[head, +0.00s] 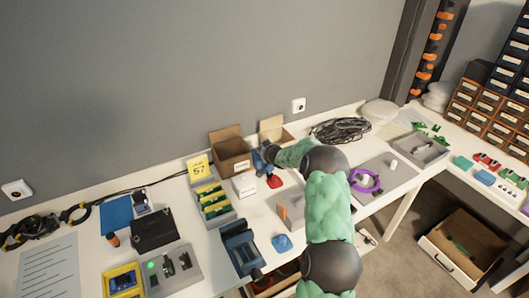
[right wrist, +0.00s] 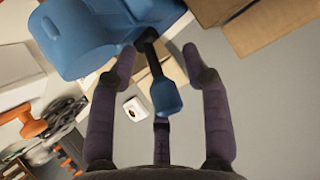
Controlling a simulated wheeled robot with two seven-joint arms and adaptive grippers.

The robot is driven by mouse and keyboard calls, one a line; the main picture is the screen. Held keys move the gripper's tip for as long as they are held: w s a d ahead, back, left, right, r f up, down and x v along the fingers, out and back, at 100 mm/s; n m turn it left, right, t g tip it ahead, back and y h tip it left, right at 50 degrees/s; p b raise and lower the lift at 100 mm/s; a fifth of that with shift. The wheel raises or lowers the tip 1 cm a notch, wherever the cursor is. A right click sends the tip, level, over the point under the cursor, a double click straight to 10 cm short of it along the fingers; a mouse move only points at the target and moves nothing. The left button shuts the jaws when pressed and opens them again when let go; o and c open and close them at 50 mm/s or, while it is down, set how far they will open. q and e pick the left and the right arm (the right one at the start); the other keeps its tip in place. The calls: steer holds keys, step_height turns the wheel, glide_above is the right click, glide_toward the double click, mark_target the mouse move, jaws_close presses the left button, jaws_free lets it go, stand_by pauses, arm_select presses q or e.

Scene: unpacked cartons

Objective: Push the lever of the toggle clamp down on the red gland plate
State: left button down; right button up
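The red gland plate (head: 274,181) lies on the white table in the head view, beside a small white box. The blue toggle clamp (head: 259,162) stands at it, partly hidden by my right gripper (head: 269,152). In the right wrist view, the clamp's blue body (right wrist: 85,38) fills the top left. Its lever (right wrist: 166,97), a dark rod with a blue grip, sticks out toward my palm. My right gripper (right wrist: 158,62) is open, one finger on each side of the lever. Touching cannot be told. My left gripper is not in view.
An open carton (head: 231,154) stands close behind the clamp, with another carton (head: 276,129) beside it. The white box (head: 244,185) is close on the left. A blue vise (head: 239,249) and a tray of yellow-green parts (head: 212,203) stand nearer. A black cable coil (head: 340,130) lies at the back.

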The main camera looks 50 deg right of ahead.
steer(key=shift+d+r, duration=0.15)
steer(key=shift+s+r, duration=0.35)
steer(key=shift+s, duration=0.1)
steer(key=v, duration=1.1)
steer(key=shift+a, duration=0.25)
steer(key=shift+w+f, duration=0.1)
